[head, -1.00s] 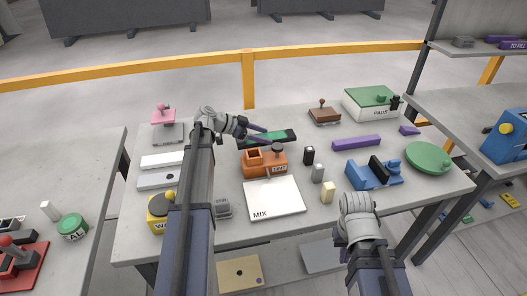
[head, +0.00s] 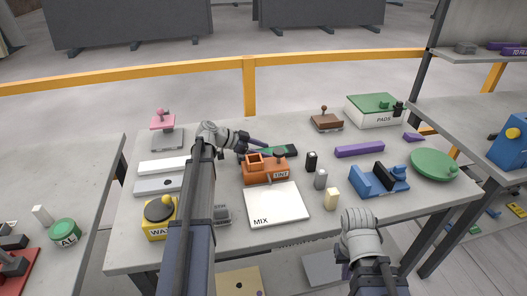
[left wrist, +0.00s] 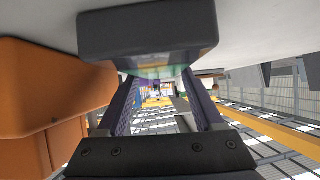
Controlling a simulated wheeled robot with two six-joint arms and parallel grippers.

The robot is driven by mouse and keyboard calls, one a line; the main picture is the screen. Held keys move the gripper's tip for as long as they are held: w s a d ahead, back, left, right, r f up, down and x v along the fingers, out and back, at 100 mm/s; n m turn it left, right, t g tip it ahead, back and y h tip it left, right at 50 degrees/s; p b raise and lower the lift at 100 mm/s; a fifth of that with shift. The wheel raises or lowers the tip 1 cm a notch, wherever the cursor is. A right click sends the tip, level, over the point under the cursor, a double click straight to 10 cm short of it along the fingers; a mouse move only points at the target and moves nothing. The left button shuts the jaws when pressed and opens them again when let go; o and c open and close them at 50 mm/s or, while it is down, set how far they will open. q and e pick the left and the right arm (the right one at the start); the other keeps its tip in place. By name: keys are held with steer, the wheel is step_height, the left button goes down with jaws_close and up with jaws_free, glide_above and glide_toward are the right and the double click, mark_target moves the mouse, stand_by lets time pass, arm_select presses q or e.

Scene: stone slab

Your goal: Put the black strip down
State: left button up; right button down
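The black strip (head: 280,149), with a green upper face, lies level at the far middle of the slab, partly hidden behind the orange TINT box. My left gripper (head: 262,145) reaches it from the left, one purple finger showing. In the left wrist view the strip (left wrist: 148,30) spans the top of the picture with its near end toward the camera. The two purple fingers (left wrist: 155,88) meet its sides and appear closed on it. Its contact with the slab is hard to judge. My right arm is at the front right; its fingers are hidden.
The orange TINT box (head: 266,174) is close beside the left gripper; it also shows in the left wrist view (left wrist: 45,85). A white MIX board (head: 275,207), a purple bar (head: 359,150) and a blue holder (head: 370,183) stand to the front and right. Free slab lies behind the strip.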

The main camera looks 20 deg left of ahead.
arm_select(q)
steer(key=o, duration=0.5)
steer(key=shift+c, duration=0.2)
steer(key=shift+r, duration=0.25)
steer(key=p+v, duration=0.6)
steer(key=v, duration=0.5)
steer(key=shift+s+r, duration=0.1)
steer(key=shift+s, duration=0.05)
steer(key=shift+s+a+r, duration=0.1)
steer(key=shift+s+a, duration=0.15)
steer(key=shift+a, duration=0.05)
